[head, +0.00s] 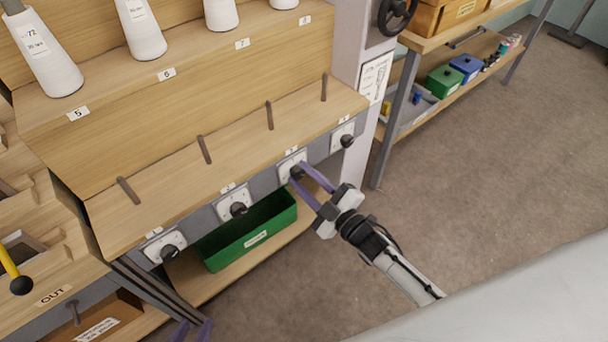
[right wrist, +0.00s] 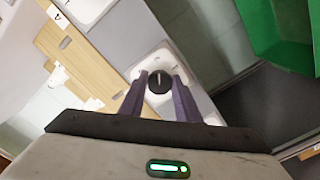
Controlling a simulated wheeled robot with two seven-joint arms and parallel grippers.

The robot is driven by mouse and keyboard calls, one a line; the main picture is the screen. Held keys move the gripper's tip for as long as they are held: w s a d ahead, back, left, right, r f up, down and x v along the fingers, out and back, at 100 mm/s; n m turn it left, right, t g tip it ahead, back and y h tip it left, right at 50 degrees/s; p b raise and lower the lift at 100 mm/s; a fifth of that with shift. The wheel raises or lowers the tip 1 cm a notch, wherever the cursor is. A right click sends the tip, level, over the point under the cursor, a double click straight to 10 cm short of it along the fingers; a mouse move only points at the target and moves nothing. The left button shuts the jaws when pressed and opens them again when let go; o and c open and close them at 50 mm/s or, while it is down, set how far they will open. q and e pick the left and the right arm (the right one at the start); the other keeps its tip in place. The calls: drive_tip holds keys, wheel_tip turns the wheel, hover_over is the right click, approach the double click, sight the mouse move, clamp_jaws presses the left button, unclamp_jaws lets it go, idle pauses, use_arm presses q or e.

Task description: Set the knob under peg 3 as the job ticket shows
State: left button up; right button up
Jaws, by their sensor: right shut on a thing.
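The knob under peg 3 (head: 296,173) is a black dial on a white plate below the label 3. Peg 3 (head: 269,115) stands upright on the wooden ledge above it. My right gripper (head: 297,174) is shut on this knob, one purple finger on each side. In the right wrist view the knob (right wrist: 159,82) sits between the fingertips, and a pale pointer line on its face points up in the picture. No job ticket is readable here.
Similar knobs sit under peg 1 (head: 169,252), peg 2 (head: 238,209) and peg 4 (head: 347,141). A green bin (head: 250,237) stands on the shelf below. A printed sheet (head: 375,78) hangs on the white post, too small to read. Floor at right is clear.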

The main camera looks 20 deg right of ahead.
drive_tip(key=m, duration=0.6)
drive_tip(key=shift+m+p, duration=0.3)
drive_tip(key=shift+p, duration=0.1)
drive_tip(key=m, duration=0.6)
drive_tip(key=shift+a+f, duration=0.1)
drive_tip(key=m, duration=0.5)
drive_tip(key=shift+s+a+m+b, duration=0.1)
drive_tip(key=shift+m+b, duration=0.2)
drive_tip(key=shift+b, duration=0.05)
drive_tip(key=shift+m, duration=1.2)
drive_tip(key=shift+m+b, duration=0.55)
drive_tip(key=shift+m, duration=0.75)
